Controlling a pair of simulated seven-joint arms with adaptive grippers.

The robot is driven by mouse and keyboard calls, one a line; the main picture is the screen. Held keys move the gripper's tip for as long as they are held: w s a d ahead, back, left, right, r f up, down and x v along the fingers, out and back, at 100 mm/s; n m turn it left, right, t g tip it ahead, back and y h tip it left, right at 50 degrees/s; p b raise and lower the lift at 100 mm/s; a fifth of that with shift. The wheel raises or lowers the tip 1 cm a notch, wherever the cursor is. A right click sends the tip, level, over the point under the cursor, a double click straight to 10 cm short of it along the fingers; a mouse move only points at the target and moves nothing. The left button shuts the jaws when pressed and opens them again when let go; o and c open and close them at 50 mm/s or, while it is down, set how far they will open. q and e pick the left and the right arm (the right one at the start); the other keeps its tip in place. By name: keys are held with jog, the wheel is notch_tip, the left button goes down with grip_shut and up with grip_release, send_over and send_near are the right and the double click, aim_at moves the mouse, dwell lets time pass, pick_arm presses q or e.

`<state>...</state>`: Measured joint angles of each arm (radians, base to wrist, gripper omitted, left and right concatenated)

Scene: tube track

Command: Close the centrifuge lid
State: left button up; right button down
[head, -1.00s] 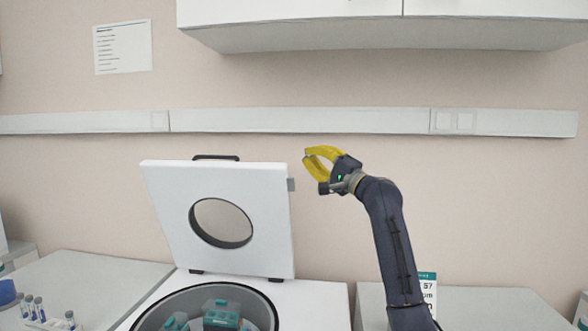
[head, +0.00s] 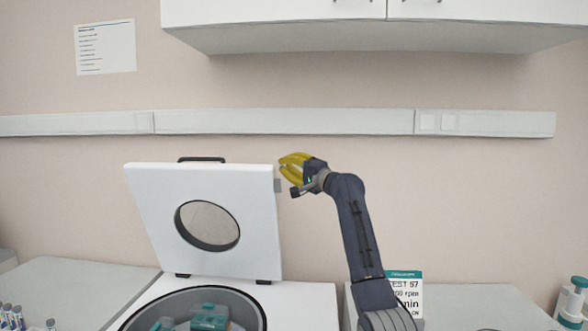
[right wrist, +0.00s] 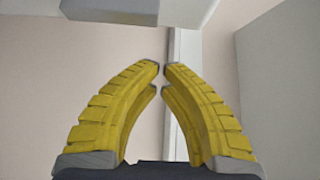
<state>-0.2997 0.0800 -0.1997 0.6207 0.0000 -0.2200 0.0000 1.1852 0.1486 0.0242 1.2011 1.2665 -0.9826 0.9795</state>
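The centrifuge (head: 305,300) stands at the bottom of the head view, with teal holders (head: 209,316) in its round chamber. Its white lid (head: 155,200) is raised, tilted slightly back on hinges, with a round window (head: 207,226) and a dark handle (head: 201,159) on top. My right gripper (head: 281,166) is beside the lid's upper right corner, near a small grey tab (head: 278,185). Contact cannot be told. In the right wrist view its yellow fingertips (right wrist: 162,68) nearly meet, with nothing between them. My left gripper is out of view.
A wall cabinet (head: 270,38) hangs above, and a rail (head: 290,122) crosses the wall. A sign (head: 405,289) stands right of the centrifuge, partly behind my arm. Tubes (head: 12,316) are at bottom left. A pale panel (right wrist: 280,90) fills the right of the wrist view.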

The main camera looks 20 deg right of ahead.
jog(key=shift+s+a+f, duration=0.25)
jog(key=shift+s+a, duration=0.3)
jog(key=shift+s, duration=0.05)
jog(key=shift+s+a+f, duration=0.25)
jog(key=shift+s+a, duration=0.25)
jog(key=shift+s, duration=0.1)
